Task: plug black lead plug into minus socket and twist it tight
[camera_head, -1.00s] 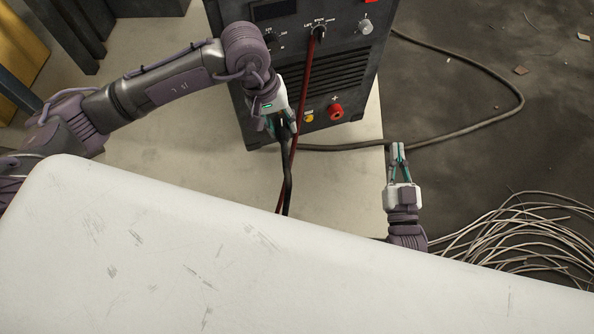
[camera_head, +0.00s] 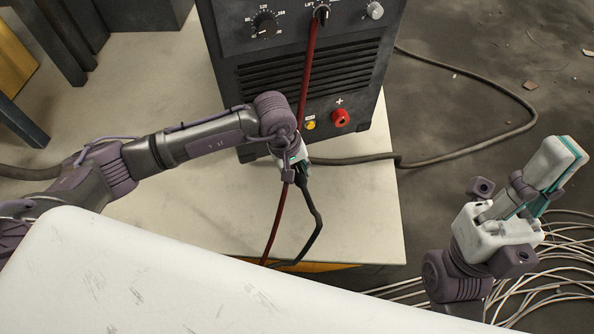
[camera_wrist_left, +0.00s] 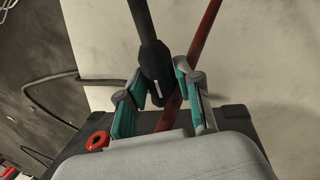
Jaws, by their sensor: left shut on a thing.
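My left gripper (camera_head: 301,168) is in front of the lower panel of the black machine (camera_head: 262,62). It is shut on the black lead plug, seen between the fingers in the left wrist view (camera_wrist_left: 156,64). The black lead (camera_head: 319,222) hangs down from it with a bend. The plus socket (camera_head: 340,118) is red and sits to the upper right of the gripper. The minus socket is not visible; my left arm covers the panel's lower left. My right gripper (camera_head: 563,160) is far to the right, away from the machine; its finger gap is unclear.
A red lead (camera_head: 304,85) hangs from the upper panel and passes close by my left gripper. A yellow fitting (camera_head: 310,125) is left of the plus socket. A pale board (camera_head: 360,220) lies under the machine. Coiled wires (camera_head: 560,262) lie at the right.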

